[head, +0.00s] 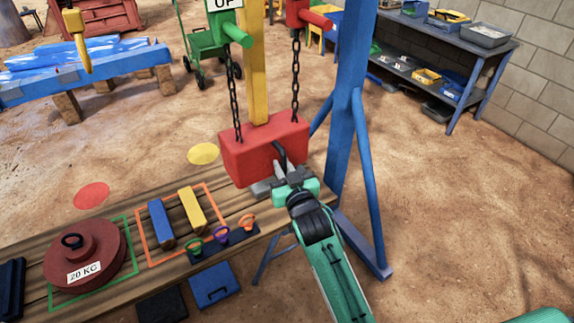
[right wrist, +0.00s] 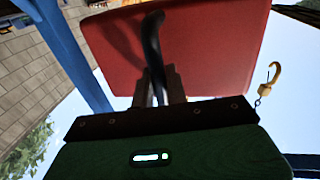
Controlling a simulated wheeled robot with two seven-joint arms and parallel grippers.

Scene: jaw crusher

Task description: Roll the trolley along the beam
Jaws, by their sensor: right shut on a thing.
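A red block-shaped body (head: 262,150), which looks like the trolley, is high in the middle of the head view, with two dark chains (head: 295,85) beside and above it. A black curved handle (right wrist: 152,45) stands out from its face. My right gripper (head: 284,177) is shut on this handle, close against the red body; the wrist view shows the handle between the fingers (right wrist: 158,85). I cannot make out the beam; the top of the structure is cut off. My left gripper is not in view.
A blue post (head: 347,90) with braces stands right of the red body. A wooden bench (head: 115,292) carries a 20 KG weight (head: 85,256), a blue bar, a yellow bar and small rings. A yellow hook (right wrist: 274,78) hangs nearby. Sandy floor is clear at right.

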